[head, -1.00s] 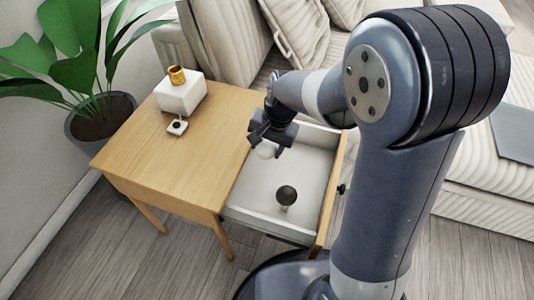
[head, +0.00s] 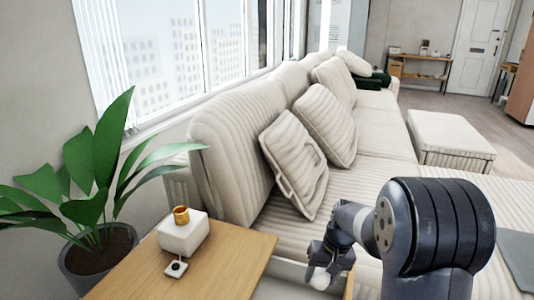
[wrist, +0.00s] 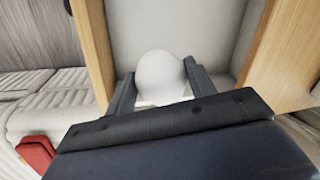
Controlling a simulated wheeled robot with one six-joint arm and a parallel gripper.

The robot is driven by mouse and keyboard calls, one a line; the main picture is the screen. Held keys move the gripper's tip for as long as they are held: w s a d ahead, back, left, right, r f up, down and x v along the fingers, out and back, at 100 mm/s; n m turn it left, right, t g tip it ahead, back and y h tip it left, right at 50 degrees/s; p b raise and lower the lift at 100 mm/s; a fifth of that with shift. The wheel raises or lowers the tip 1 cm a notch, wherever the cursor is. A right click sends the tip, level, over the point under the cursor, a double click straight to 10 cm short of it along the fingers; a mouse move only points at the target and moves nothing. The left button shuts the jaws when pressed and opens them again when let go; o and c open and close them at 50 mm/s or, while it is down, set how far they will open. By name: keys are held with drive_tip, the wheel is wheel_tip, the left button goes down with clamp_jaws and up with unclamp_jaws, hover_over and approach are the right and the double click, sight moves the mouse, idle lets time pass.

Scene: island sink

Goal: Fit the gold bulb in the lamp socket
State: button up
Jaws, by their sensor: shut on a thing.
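My gripper (head: 328,264) is shut on a white bulb (head: 320,279), which hangs low beside the table's right edge. In the wrist view the white bulb (wrist: 160,72) sits between the two fingers, with the pale drawer interior behind it. The bulb looks white; no gold bulb shows. The lamp is a white block (head: 183,236) with a gold socket (head: 181,215) on top, standing at the back of the wooden side table. The socket's inside is too small to make out. My gripper is to the right of the lamp and apart from it.
The sofa (head: 230,150) is behind. The open drawer (wrist: 205,30) is under my gripper. The tabletop right of the lamp is clear.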

drive_tip(key=shift+w+d+r+p, duration=0.1)
drive_tip(key=shift+d+r+p, duration=0.25)
drive_tip(key=shift+d+p, duration=0.2)
wheel_tip(320, 180, up, 17)
drive_tip(key=s+p, duration=0.2)
drive_tip(key=p, duration=2.4)
drive_tip(key=shift+f, duration=0.2)
drive_tip(key=shift+s+a+f, duration=0.1)
drive_tip(key=shift+s, duration=0.05)
